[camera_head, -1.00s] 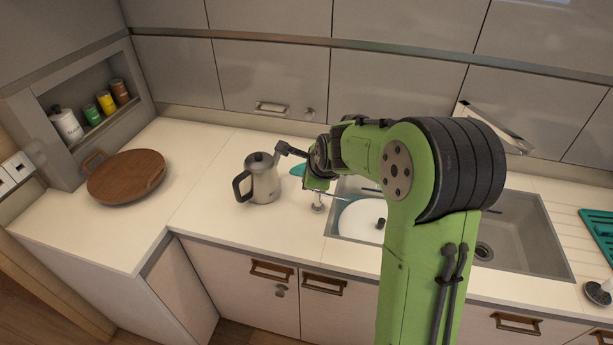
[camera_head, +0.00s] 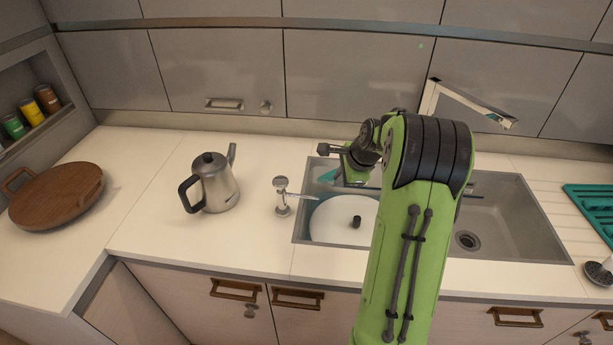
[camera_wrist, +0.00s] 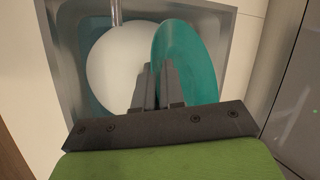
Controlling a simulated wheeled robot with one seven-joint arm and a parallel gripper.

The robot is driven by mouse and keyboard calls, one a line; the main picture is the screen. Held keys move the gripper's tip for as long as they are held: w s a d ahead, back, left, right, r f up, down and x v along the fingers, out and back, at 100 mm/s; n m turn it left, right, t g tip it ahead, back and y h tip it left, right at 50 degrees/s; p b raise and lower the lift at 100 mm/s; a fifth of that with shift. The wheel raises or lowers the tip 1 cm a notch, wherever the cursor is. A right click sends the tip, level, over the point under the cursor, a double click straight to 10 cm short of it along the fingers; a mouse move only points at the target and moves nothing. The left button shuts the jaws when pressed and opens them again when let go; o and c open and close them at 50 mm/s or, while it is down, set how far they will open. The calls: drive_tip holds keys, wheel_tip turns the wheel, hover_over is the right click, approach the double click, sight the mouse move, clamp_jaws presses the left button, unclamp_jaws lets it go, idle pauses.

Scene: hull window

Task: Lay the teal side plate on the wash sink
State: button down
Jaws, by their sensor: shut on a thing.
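The teal side plate (camera_wrist: 200,62) is in my gripper (camera_wrist: 157,88), tilted steeply, with the fingers shut on its near edge. In the head view only a small teal piece of the plate (camera_head: 328,177) shows beside my gripper (camera_head: 350,172); my arm hides much of that area. The plate is over the left part of the grey wash sink (camera_head: 517,215). A white round disc (camera_head: 335,215) lies in the left part of the sink, and also shows in the wrist view (camera_wrist: 112,65). Its gap below the teal plate is hard to judge.
A tap (camera_head: 470,105) stands behind the sink, and a soap dispenser (camera_head: 282,195) by its left edge. A metal kettle (camera_head: 214,187) and a wooden tray (camera_head: 55,198) stand further left. A teal rack (camera_head: 592,205) is at right.

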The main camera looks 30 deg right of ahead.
wheel_tip(320, 180, down, 13)
drive_tip(key=s+d+b, duration=0.2)
drive_tip(key=b, duration=0.7)
drive_tip(key=shift+s+d, duration=0.3)
drive_tip(key=shift+s, duration=0.1)
drive_tip(key=shift+s, duration=0.15)
drive_tip(key=shift+s, duration=0.45)
drive_tip(key=shift+f, duration=0.15)
drive_tip(key=c, duration=1.2)
unclamp_jaws()
drive_tip(key=shift+o, duration=0.2)
